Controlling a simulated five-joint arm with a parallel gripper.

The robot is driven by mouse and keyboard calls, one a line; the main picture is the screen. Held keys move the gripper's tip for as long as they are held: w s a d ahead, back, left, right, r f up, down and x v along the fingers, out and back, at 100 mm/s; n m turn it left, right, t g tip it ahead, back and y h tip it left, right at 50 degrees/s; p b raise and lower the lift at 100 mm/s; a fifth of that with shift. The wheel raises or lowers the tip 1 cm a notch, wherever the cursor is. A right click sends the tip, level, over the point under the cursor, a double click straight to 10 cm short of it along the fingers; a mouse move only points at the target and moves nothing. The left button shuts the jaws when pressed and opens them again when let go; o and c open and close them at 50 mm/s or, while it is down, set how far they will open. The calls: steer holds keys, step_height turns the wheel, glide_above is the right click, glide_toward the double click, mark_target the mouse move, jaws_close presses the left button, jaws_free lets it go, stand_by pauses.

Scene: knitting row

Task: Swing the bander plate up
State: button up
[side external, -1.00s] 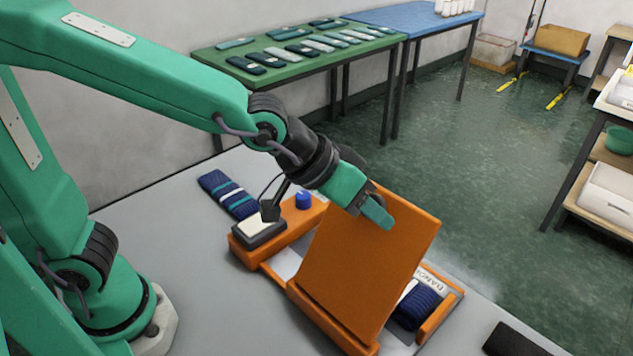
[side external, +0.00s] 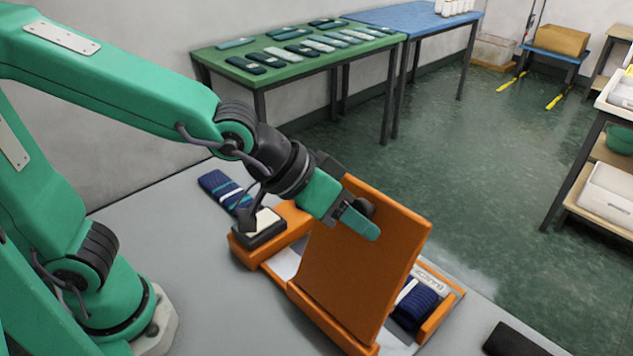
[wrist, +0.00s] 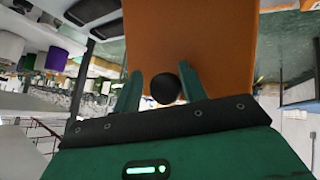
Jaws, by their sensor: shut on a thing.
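The bander plate (side external: 360,270) is a flat orange panel, raised steeply on the orange bander base (side external: 330,325). Its lower edge meets the base and its upper edge stands high. My gripper (side external: 359,220) is at the upper part of the plate, shut on a round black knob (side external: 364,206). In the wrist view, the knob (wrist: 165,88) sits between my two green fingers, with the orange plate (wrist: 195,40) behind it. A folded navy knit piece (side external: 414,307) with a white band lies in the base, partly hidden behind the plate.
A striped navy knit piece (side external: 227,191) lies on the grey table (side external: 200,265) beside the bander. A black-rimmed pad (side external: 258,229) sits on the bander's left end. A black flat object (side external: 517,341) lies at the lower right. A green table (side external: 300,62) with several folded knits stands behind.

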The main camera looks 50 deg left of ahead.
steer(key=shift+d+r, duration=0.25)
steer(key=shift+r, duration=0.2)
steer(key=shift+s+r+m+h, duration=0.15)
steer(key=shift+s+m+h, duration=0.1)
steer(key=shift+s, duration=0.5)
steer(key=shift+s+r+m+h, duration=0.15)
steer(key=shift+s+h, duration=0.1)
steer(key=shift+s, duration=0.65)
steer(key=shift+o, duration=0.2)
steer(key=shift+s+f+m+h, duration=0.15)
steer(key=shift+s+h, duration=0.1)
steer(key=shift+s, duration=0.55)
steer(key=shift+s+f+m+h, duration=0.15)
steer(key=shift+s+h, duration=0.1)
steer(key=shift+s, duration=0.5)
steer(key=shift+s+f+n+g+y, duration=0.2)
steer(key=shift+s+f+g, duration=0.1)
steer(key=shift+s, duration=0.55)
steer(key=shift+s+f+n+g+y, duration=0.1)
steer(key=shift+s+f+n+g, duration=0.15)
steer(key=shift+s, duration=0.6)
steer(key=shift+c, duration=1)
